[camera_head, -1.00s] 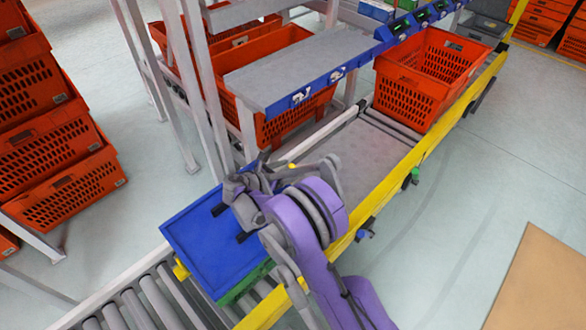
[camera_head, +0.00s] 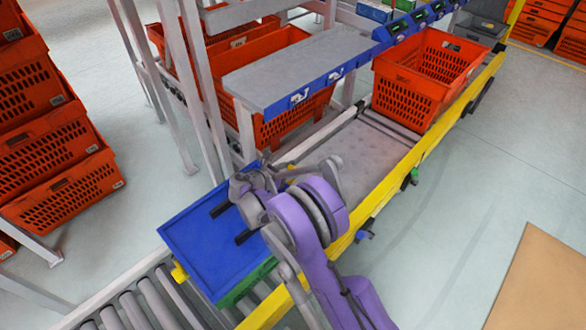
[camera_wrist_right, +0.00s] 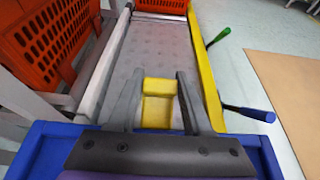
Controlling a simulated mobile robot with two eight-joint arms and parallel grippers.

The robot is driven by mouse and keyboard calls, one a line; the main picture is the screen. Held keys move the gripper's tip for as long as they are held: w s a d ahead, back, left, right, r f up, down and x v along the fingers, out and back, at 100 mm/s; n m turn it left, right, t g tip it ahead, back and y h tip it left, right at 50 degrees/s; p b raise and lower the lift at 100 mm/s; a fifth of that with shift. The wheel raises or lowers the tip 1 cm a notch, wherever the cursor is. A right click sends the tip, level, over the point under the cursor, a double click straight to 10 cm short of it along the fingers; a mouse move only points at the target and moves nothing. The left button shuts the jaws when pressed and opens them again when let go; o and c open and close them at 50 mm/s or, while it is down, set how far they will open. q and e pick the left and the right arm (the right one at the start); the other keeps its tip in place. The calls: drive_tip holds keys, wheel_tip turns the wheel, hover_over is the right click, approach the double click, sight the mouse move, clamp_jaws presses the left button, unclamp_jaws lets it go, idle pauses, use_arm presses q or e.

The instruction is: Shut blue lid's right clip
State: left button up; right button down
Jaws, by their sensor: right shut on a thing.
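The blue lid (camera_head: 205,245) lies on a green crate (camera_head: 246,284) on the conveyor. A yellow clip (camera_head: 180,272) shows at the lid's left end. In the right wrist view, the right clip (camera_wrist_right: 157,103) is yellow and sits between the two grey fingers of my right gripper (camera_wrist_right: 160,78), beyond the lid's blue rim (camera_wrist_right: 262,150). My right gripper (camera_head: 288,180) is at the lid's right end in the head view, shut on this clip. There the gripper and arm hide the clip. I cannot tell whether the clip is fully down. My left gripper is out of view.
A grey conveyor bed (camera_head: 368,150) runs to the upper right between a yellow rail (camera_head: 405,165) and a grey one, with an orange tote (camera_head: 425,80) farther along. A grey shelf (camera_head: 300,70) stands behind. Stacked orange totes (camera_head: 60,185) stand at left. The right floor is mostly clear.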

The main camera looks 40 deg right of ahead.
drive_tip(key=shift+d, duration=0.1)
drive_tip(key=y, duration=0.1)
drive_tip(key=d+y+p, duration=0.1)
drive_tip(key=y, duration=0.1)
drive_tip(key=shift+f+p, duration=0.3)
drive_tip(key=y, duration=0.1)
drive_tip(key=f+y+p, duration=0.1)
drive_tip(key=y, duration=0.1)
drive_tip(key=shift+d+f+g+y, duration=0.25)
drive_tip(key=shift+d+g+y, duration=0.05)
drive_tip(key=shift+d, duration=0.1)
drive_tip(key=f+y, duration=0.1)
drive_tip(key=y, duration=0.2)
drive_tip(key=shift+w+d+f+y+p, duration=0.1)
drive_tip(key=shift+d+f+y+p, duration=0.1)
drive_tip(key=shift+f+y+p, duration=0.15)
drive_tip(key=shift+a+f+g+y+b, duration=0.25)
drive_tip(key=shift+a+f+y+b, duration=0.4)
drive_tip(key=shift+y, duration=1.45)
drive_tip(key=shift+a+f+g+y+b, duration=0.3)
drive_tip(key=shift+f+y+b, duration=0.65)
drive_tip(key=shift+y, duration=1.2)
drive_tip(key=shift+a+f+g+y+b, duration=0.15)
drive_tip(key=shift+a+f+y+b, duration=0.55)
drive_tip(key=shift+y, duration=1.4)
drive_tip(key=shift+d+f, duration=0.1)
